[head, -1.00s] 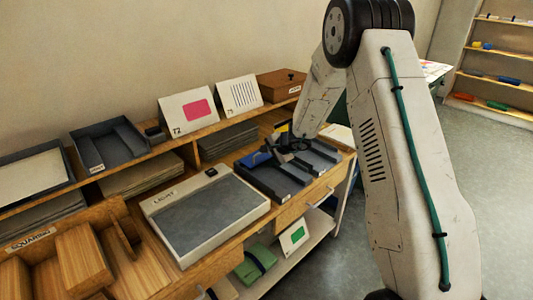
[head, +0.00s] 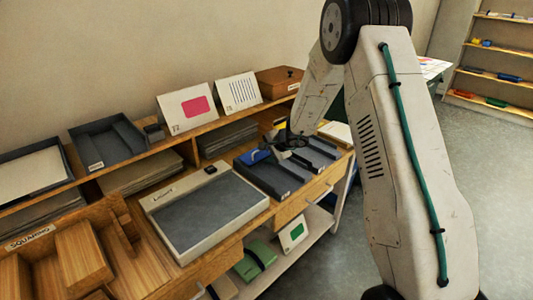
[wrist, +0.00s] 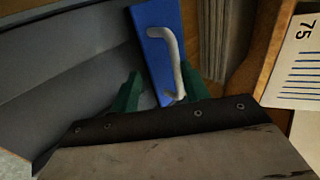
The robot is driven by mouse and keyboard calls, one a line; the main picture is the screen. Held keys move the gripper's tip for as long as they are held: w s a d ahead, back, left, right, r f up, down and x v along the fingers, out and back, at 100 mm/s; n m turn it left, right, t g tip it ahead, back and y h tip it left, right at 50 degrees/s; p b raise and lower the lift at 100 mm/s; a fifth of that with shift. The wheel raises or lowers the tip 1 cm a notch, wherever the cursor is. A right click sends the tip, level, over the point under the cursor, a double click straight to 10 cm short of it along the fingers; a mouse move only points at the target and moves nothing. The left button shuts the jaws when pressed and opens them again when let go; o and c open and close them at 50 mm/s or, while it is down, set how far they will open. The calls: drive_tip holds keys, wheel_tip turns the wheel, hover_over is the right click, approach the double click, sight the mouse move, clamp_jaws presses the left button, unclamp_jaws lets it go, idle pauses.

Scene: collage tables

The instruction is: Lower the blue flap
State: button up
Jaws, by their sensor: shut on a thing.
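The blue flap (head: 256,156) is at the back left of a dark grey tray (head: 268,181) on the bench. It also shows in the wrist view (wrist: 150,55) as a flat blue panel with a pale bar handle (wrist: 176,62). My gripper (head: 290,143) is over the tray, at the right of the flap. In the wrist view the green fingers of my gripper (wrist: 161,72) stand on either side of the handle, shut on it. The flap's exact tilt is hard to tell.
A light box (head: 205,215) stands left of the tray, and wooden blocks (head: 80,255) are at the front left. A shelf behind carries propped cards (head: 187,108) and a wooden box (head: 279,81). In the wrist view a card (wrist: 297,70) is at the right.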

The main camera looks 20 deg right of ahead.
drive_tip(key=shift+s+d+f, duration=0.1)
drive_tip(key=shift+s+f, duration=0.15)
drive_tip(key=shift+s, duration=0.05)
drive_tip(key=shift+s+d+r, duration=0.1)
drive_tip(key=shift+r, duration=0.1)
drive_tip(key=v, duration=0.7)
drive_tip(key=shift+r, duration=0.3)
drive_tip(key=s+a+r+n+g+y, duration=0.2)
drive_tip(key=s+a+r+n+g, duration=0.15)
drive_tip(key=s+a, duration=0.45)
drive_tip(key=s+a+r+n+g+y, duration=0.25)
drive_tip(key=s+a+r+n, duration=0.2)
drive_tip(key=s, duration=0.65)
drive_tip(key=s+d+r+n+h, duration=0.2)
drive_tip(key=s+r, duration=0.4)
drive_tip(key=s, duration=0.7)
drive_tip(key=s+d+r+n+h, duration=0.2)
drive_tip(key=s+r+h, duration=0.3)
drive_tip(key=s, duration=0.8)
drive_tip(key=shift+s+r+n+g+h, duration=0.35)
drive_tip(key=shift+r+n+g, duration=0.05)
drive_tip(key=shift+n, duration=0.5)
